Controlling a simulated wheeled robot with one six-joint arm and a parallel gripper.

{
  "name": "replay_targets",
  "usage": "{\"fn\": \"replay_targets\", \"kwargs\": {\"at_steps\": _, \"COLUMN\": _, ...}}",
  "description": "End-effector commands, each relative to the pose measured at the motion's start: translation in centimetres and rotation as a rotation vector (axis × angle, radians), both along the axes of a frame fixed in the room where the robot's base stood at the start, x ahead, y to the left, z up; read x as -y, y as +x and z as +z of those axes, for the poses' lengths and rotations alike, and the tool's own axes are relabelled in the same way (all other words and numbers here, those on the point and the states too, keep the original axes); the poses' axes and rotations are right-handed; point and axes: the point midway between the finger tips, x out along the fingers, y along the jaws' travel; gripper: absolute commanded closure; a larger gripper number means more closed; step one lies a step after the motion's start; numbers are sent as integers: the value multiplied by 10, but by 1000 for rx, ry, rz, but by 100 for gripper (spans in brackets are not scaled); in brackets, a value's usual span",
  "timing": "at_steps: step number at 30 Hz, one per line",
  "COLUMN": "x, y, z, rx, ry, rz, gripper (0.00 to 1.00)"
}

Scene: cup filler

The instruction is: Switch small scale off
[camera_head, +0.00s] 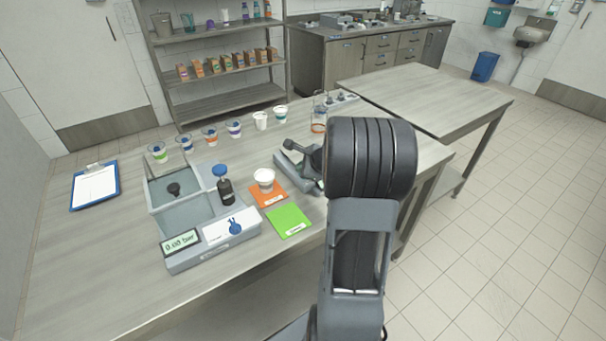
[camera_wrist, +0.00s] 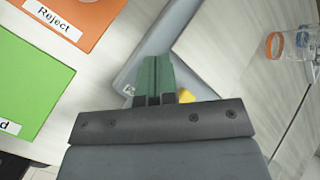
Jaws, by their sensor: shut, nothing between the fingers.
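The small scale appears to be the low grey device (camera_head: 287,163) on the table, right of the orange card and partly hidden behind my arm. In the wrist view its grey top (camera_wrist: 176,22) lies under and ahead of my gripper (camera_wrist: 156,60). The green fingers are shut together and empty, over the grey body. A small dark mark shows on the grey surface left of the fingers. A yellow piece (camera_wrist: 186,96) peeks out right of the fingers, mostly hidden. I cannot tell whether the fingertips touch the scale. No display of it is visible.
The filler machine (camera_head: 178,208) reads 0.00 bar. Several cups line the table's back. A glass (camera_wrist: 289,43) stands right of the scale.

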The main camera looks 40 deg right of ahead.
Motion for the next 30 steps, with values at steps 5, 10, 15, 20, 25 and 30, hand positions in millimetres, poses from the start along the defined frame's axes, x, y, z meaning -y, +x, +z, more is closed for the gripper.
{"fn": "replay_targets", "kwargs": {"at_steps": 5, "x": 0, "y": 0, "z": -3, "rx": 0, "ry": 0, "rz": 0, "gripper": 100}}
{"fn": "replay_targets", "kwargs": {"at_steps": 10, "x": 0, "y": 0, "z": -3, "rx": 0, "ry": 0, "rz": 0, "gripper": 100}}
{"fn": "replay_targets", "kwargs": {"at_steps": 15, "x": 0, "y": 0, "z": -1, "rx": 0, "ry": 0, "rz": 0, "gripper": 100}}
{"fn": "replay_targets", "kwargs": {"at_steps": 20, "x": 0, "y": 0, "z": 5, "rx": 0, "ry": 0, "rz": 0, "gripper": 100}}
{"fn": "replay_targets", "kwargs": {"at_steps": 25, "x": 0, "y": 0, "z": 10, "rx": 0, "ry": 0, "rz": 0, "gripper": 100}}
{"fn": "replay_targets", "kwargs": {"at_steps": 30, "x": 0, "y": 0, "z": 10, "rx": 0, "ry": 0, "rz": 0, "gripper": 100}}
